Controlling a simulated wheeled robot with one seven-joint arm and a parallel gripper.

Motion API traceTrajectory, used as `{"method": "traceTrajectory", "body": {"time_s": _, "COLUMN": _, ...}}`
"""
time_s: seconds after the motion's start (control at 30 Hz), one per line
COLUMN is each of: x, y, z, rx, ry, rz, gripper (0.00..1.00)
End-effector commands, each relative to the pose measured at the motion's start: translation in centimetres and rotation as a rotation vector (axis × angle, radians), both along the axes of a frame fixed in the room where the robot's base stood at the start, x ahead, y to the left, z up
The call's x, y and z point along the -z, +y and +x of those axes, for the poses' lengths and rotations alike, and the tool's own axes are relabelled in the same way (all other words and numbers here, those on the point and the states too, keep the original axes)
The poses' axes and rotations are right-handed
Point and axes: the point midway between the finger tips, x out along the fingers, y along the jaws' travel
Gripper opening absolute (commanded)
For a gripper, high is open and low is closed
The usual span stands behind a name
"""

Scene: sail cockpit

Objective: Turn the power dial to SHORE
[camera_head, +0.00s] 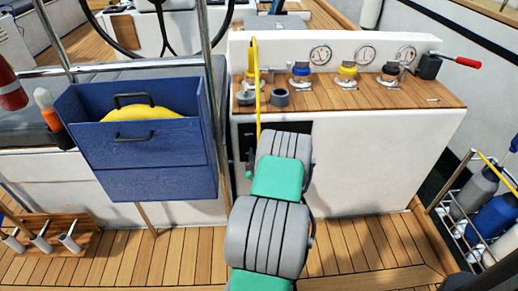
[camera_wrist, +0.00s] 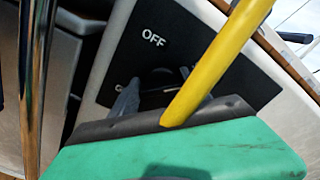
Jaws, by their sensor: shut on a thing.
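The black power panel (camera_wrist: 215,40) is on the white console front, with a white OFF label (camera_wrist: 153,38) at its upper left; no SHORE label is readable. The dark power dial (camera_wrist: 162,78) shows below OFF, mostly hidden by my gripper and a yellow line. My gripper (camera_wrist: 160,97) is shut on the dial, its grey fingers on either side of it. The dial's pointer direction cannot be told. In the head view, part of the panel (camera_head: 262,130) shows behind my arm, and the dial is hidden.
The yellow line (camera_head: 257,90) hangs from the console top and crosses in front of the panel. A steel post (camera_wrist: 38,80) stands close at left. A blue box (camera_head: 150,180) is left of my arm. Winches and a red-handled lever (camera_head: 466,62) are on the console.

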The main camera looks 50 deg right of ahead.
Motion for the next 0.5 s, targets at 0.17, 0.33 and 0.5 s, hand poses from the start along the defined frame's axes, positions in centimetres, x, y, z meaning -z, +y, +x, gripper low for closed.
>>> {"method": "traceTrajectory", "body": {"time_s": 0.17, "x": 0.06, "y": 0.02, "z": -0.04, "rx": 0.001, "ry": -0.001, "rz": 0.002, "gripper": 0.63}}
{"method": "traceTrajectory", "body": {"time_s": 0.33, "x": 0.04, "y": 0.03, "z": 0.00, "rx": -0.001, "ry": 0.000, "rz": 0.001, "gripper": 0.76}}
{"method": "traceTrajectory", "body": {"time_s": 0.5, "x": 0.01, "y": 0.04, "z": 0.03, "rx": -0.001, "ry": 0.000, "rz": 0.001, "gripper": 0.76}}
